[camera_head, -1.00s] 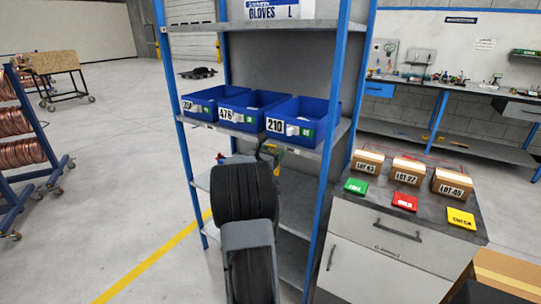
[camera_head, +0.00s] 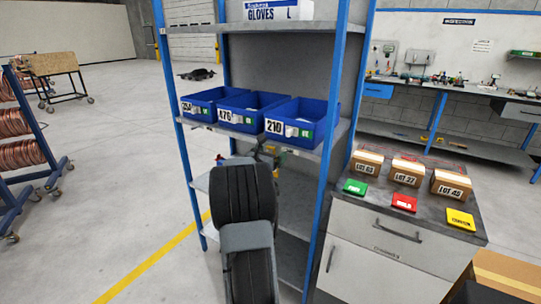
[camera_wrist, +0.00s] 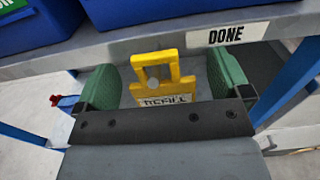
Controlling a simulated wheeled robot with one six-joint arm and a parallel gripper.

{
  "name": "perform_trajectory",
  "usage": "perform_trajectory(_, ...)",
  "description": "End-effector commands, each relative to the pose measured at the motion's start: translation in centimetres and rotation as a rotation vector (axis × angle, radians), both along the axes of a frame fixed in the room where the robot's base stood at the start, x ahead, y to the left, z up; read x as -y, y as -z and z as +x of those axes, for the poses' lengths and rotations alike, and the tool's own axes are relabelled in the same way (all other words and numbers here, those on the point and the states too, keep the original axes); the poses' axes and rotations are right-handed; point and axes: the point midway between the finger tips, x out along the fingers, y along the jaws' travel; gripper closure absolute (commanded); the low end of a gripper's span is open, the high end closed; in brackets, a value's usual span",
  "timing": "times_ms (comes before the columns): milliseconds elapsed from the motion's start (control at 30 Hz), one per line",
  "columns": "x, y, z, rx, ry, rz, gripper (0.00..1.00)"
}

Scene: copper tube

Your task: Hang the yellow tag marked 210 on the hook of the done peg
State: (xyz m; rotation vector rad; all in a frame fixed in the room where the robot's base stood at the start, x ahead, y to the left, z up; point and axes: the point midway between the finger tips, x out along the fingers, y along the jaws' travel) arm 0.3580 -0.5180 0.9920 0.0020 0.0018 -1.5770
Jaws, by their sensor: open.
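In the wrist view a yellow tag (camera_wrist: 155,68) with a window and a white label sits below the shelf's front edge. The done label (camera_wrist: 228,35) is on the shelf edge, above and right of the tag. My gripper (camera_wrist: 164,76) is open, its green fingers on both sides of the tag with gaps visible. In the head view my arm hides most of this.
Blue bins stand on the shelf (camera_head: 338,128) above my gripper, including one marked 210 (camera_head: 300,121). Blue posts flank it. At right a cabinet (camera_head: 385,250) carries small boxes and green, red and yellow cards (camera_head: 460,219). Open floor lies to the left.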

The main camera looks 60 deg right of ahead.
Motion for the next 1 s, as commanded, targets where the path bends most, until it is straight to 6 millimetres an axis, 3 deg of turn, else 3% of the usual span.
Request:
perform_trajectory(367, -1.0, 0.0, 0.1, 0.0, -0.002, -0.001, 0.03)
perform_trajectory(800, -9.4, -0.1, 0.1, 0.001, -0.004, -0.001, 0.03)
perform_trajectory(1000, -12.3, 0.0, 0.1, -0.001, -0.003, 0.0, 0.03)
